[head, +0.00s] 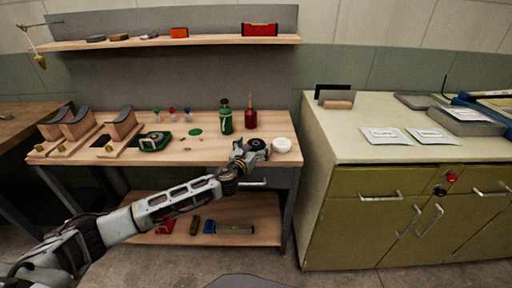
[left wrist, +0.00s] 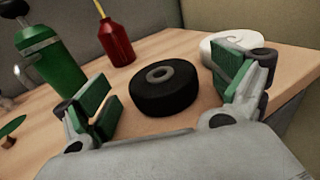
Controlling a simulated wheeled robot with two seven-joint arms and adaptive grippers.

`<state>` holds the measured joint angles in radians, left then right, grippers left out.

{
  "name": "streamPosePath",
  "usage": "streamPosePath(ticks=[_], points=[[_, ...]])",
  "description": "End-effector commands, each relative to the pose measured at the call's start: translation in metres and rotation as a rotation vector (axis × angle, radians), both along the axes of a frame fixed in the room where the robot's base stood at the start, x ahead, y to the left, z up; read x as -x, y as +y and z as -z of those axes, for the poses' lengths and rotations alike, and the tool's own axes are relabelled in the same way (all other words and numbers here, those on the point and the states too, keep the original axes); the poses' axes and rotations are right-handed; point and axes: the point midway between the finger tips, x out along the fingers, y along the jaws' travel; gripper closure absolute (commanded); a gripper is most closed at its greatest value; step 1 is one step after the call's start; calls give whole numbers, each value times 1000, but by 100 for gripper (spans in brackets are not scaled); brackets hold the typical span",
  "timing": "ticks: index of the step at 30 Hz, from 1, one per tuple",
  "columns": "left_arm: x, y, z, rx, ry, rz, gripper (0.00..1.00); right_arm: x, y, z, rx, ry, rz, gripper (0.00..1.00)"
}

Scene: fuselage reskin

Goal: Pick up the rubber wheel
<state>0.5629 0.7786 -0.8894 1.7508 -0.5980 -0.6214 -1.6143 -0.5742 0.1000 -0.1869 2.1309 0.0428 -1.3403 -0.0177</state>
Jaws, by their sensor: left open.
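The rubber wheel (left wrist: 166,90) is a thick black disc with a grey hub, lying flat on the wooden bench top in the left wrist view. My left gripper (left wrist: 165,95) is open, with one green-padded finger on each side of the wheel. The pads look apart from the wheel, and bench surface shows between the left pad and the wheel. In the head view my left gripper (head: 252,150) is over the right front part of the bench, and it partly hides the wheel there. My right gripper is not in view.
A white roll (head: 281,145) sits just right of the gripper. A green bottle (head: 225,121) and a red bottle (head: 250,118) stand behind it. The wooden bench (head: 185,153) holds wooden stands and small parts at left. A green cabinet (head: 400,200) stands right.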

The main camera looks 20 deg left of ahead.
Motion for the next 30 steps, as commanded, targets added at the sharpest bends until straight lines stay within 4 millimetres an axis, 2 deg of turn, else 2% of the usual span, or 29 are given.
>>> streamPosePath(ticks=[8,21,30], points=[[0,0,0,0,0,0,5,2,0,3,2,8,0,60],[0,0,0,0,0,-1,60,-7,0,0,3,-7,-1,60],[0,1,-2,0,-2,-1,62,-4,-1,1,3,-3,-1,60]])
